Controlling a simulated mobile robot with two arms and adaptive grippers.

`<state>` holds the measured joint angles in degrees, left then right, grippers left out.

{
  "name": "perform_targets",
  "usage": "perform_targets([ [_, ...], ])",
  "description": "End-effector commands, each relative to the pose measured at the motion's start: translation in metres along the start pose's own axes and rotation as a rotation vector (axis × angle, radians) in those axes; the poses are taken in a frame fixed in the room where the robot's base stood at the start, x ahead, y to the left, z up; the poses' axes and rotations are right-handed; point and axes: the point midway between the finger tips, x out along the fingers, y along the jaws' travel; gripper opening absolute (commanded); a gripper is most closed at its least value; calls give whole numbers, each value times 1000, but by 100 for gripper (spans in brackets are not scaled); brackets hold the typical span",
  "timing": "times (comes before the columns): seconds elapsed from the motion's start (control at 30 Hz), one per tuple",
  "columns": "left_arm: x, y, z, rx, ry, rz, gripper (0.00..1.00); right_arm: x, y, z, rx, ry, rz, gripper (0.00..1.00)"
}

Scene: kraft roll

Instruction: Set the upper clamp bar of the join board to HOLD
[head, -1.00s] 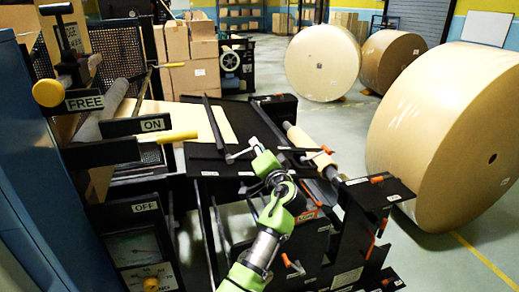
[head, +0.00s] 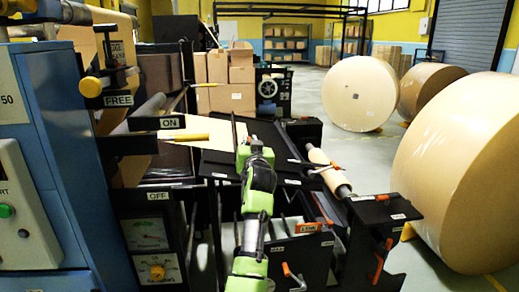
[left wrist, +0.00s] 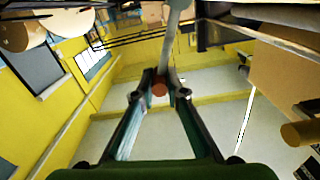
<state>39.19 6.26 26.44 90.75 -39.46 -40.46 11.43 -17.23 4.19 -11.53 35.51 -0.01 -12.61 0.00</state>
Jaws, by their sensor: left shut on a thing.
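The join board (head: 268,131) is a black slanted board in the middle of the head view, with a pale brown sheet (head: 216,132) at its left. A thin dark bar (head: 234,128), which looks like the upper clamp bar, stands over the board along the sheet. My left gripper (head: 242,151) is at its near end, mostly hidden behind my green wrist. In the left wrist view, the fingers (left wrist: 160,88) are shut around a reddish round end (left wrist: 159,89), with a grey rod (left wrist: 173,35) beyond it. I cannot read a HOLD mark. My right gripper is not in view.
A blue cabinet (head: 60,130) and black panels marked FREE, ON and OFF crowd the left. A yellow handle (head: 184,137) juts out near the sheet. A small roll on a shaft (head: 324,168) lies right of the board. Large kraft rolls (head: 455,165) stand at the right.

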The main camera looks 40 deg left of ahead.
Motion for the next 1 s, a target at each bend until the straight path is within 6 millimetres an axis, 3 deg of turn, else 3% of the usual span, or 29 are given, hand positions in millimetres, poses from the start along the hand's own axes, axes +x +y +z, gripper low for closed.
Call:
perform_targets([
  [0.17, 0, -14, -4, -151, 3, -2, 0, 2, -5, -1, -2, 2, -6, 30],
  [0.5, 0, -31, -5, -334, 4, -2, 0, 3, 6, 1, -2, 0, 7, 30],
  [1.0, 0, -37, -6, -391, 5, -1, 0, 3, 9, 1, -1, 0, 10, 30],
])
